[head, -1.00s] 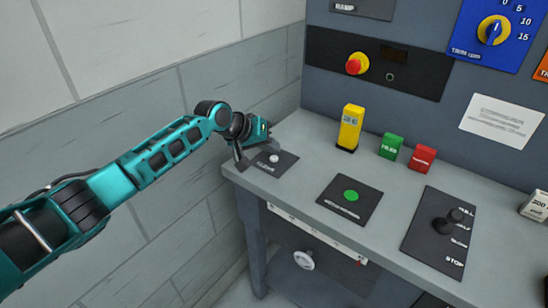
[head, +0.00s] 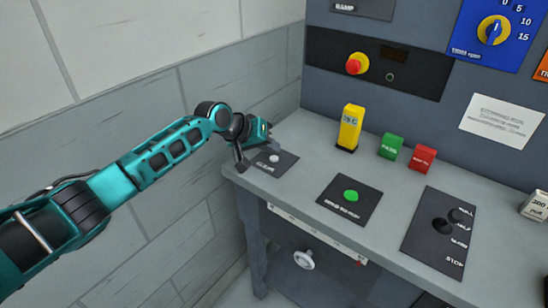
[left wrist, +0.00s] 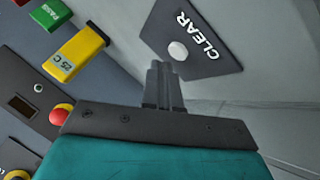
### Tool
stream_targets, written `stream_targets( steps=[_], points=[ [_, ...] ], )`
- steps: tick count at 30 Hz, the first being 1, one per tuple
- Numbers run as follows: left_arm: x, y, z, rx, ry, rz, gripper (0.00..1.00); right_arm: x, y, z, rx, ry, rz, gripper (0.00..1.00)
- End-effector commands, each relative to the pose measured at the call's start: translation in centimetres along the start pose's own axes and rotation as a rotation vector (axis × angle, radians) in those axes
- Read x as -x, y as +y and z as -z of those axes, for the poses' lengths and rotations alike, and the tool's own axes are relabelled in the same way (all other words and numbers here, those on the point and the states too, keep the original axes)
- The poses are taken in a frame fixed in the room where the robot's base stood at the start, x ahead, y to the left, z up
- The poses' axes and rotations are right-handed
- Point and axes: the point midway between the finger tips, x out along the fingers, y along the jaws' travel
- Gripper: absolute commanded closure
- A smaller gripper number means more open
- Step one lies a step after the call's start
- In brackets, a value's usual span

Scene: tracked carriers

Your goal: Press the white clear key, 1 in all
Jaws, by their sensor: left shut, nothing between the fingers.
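The white clear key (head: 274,158) is a small round button on a dark plate (head: 285,166) at the left end of the grey bench. In the left wrist view the key (left wrist: 178,51) sits on a dark plate marked CLEAR (left wrist: 215,62). My left gripper (head: 240,166) is at the bench's left edge, just left of the key in the head view. In the left wrist view its shut fingers (left wrist: 160,70) point towards the key and end close beside it; I cannot tell whether they touch it. My right gripper is in neither view.
A green button (head: 351,196) on a dark plate is right of the key. Yellow (head: 350,128), green (head: 390,146) and red (head: 422,158) blocks stand behind it. The grey tiled wall (head: 110,110) is at the left.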

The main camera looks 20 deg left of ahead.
Motion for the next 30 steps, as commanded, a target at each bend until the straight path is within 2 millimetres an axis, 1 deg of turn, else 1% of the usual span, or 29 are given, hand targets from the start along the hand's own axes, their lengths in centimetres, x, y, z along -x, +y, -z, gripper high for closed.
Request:
stream_targets(
  steps=[6,30],
  points=[
    [-0.48,-0.28,-0.36,0.0,0.0,-0.001,1.0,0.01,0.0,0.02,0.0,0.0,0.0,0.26],
    [-0.85,-0.61,-0.62,0.0,0.0,0.0,1.0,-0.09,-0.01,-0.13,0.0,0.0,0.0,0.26]
  ],
)
